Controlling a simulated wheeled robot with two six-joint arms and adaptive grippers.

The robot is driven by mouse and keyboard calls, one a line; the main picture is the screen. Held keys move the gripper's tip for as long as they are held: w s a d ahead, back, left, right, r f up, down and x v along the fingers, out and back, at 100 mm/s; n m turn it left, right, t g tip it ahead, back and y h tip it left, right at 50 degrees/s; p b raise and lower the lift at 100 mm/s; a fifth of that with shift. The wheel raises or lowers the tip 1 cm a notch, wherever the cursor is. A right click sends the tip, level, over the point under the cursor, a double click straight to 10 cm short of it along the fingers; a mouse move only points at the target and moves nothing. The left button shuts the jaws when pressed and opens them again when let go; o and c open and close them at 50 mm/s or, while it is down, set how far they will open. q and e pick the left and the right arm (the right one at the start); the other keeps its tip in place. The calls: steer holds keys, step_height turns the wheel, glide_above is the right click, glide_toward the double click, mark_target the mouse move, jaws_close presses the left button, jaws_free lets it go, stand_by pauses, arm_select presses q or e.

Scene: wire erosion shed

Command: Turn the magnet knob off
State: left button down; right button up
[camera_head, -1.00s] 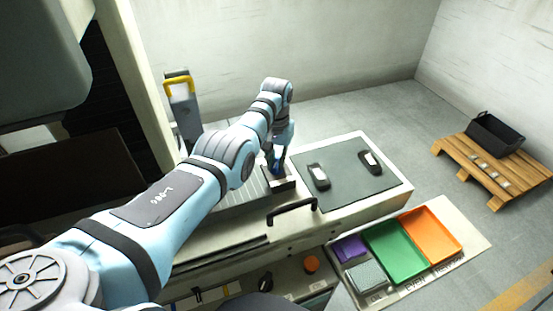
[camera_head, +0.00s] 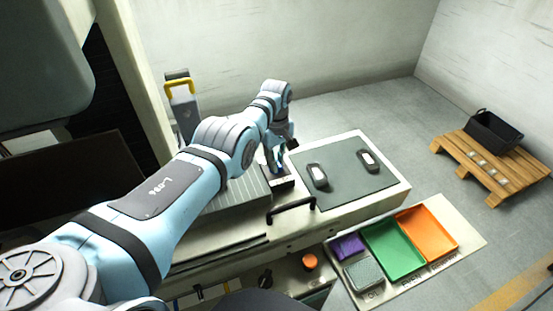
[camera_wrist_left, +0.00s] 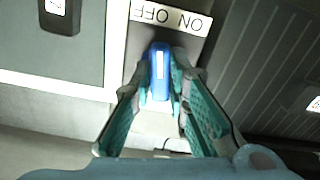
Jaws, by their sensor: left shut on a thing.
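The magnet knob (camera_wrist_left: 159,88) is a blue grip with a white stripe, in the left wrist view. It points up the picture toward a white plate (camera_wrist_left: 170,16) marked ON and OFF, which reads upside down, with OFF on the left and ON on the right. My left gripper (camera_wrist_left: 160,84) has its green-padded fingers on both sides of the knob and is shut on it. My right gripper is not in view.
A grey mat (camera_head: 345,187) with two dark-framed pieces lies right of the gripper. A black handle (camera_head: 291,211) stands in front. Green (camera_head: 392,266) and orange (camera_head: 450,248) trays are at lower right. A pallet (camera_head: 490,173) stands farther right.

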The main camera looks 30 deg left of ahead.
arm_select(q)
steer(key=n, duration=0.6)
steer(key=shift+w+a+r, duration=0.1)
steer(key=shift+w, duration=0.05)
steer(key=shift+n, duration=0.3)
steer(key=c, duration=1.6)
jaws_free()
steer(key=shift+o, duration=0.2)
steer(key=shift+r, duration=0.4)
step_height(320, 180, up, 11)
